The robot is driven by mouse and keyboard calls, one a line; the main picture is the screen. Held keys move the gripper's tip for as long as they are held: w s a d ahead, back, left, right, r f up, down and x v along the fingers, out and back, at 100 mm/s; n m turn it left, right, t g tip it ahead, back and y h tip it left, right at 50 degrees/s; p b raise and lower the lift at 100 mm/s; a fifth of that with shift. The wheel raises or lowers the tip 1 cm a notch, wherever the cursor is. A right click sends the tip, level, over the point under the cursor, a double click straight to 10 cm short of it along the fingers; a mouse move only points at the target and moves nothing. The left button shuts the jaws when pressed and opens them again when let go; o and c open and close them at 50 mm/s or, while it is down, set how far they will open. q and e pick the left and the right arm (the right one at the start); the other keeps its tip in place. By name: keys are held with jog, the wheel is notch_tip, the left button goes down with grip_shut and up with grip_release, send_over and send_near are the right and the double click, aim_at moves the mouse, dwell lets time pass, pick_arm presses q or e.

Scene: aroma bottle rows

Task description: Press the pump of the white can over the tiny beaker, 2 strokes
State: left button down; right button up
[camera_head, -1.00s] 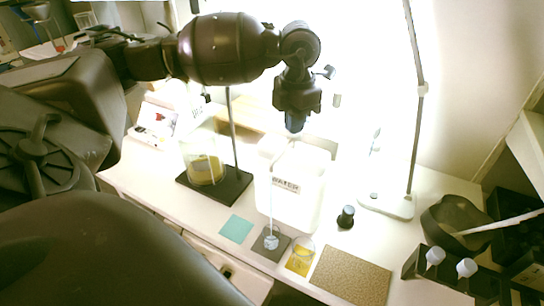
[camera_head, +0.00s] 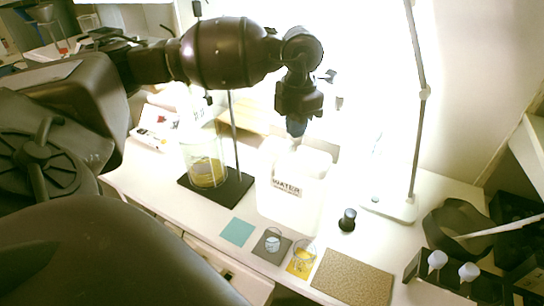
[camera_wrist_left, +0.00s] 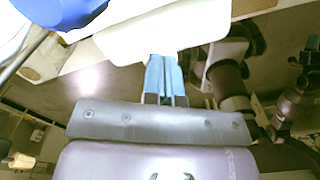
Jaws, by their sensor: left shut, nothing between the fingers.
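The white can (camera_head: 290,205), labelled WATER, stands upright near the middle of the bench. Its pump at the top is mostly hidden by my left gripper (camera_head: 296,130). That gripper points down, shut and empty, with its tips at or just above the pump head; I cannot tell whether they touch. In the left wrist view its blue fingers (camera_wrist_left: 165,80) are together, by a white surface. The tiny beaker (camera_head: 272,243) stands upright in front of the can on a dark grey pad, with pale contents. My right gripper is out of view.
A glass beaker (camera_head: 304,256) stands on a yellow pad right of the tiny beaker. A teal pad (camera_head: 237,232) is empty. A larger vessel with yellow liquid (camera_head: 207,172) is on a black stand. A dark bottle (camera_head: 347,220), cork mat (camera_head: 352,277) and lamp base (camera_head: 390,208) are right.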

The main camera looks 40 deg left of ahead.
pick_arm(q)
jog(key=shift+r+p, duration=0.55)
jog(key=shift+r, duration=0.85)
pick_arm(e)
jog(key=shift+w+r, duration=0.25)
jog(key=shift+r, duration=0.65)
pick_arm(q)
notch_tip(320, 180, up, 6)
jog(key=p, duration=0.2)
jog(key=shift+p, duration=0.4)
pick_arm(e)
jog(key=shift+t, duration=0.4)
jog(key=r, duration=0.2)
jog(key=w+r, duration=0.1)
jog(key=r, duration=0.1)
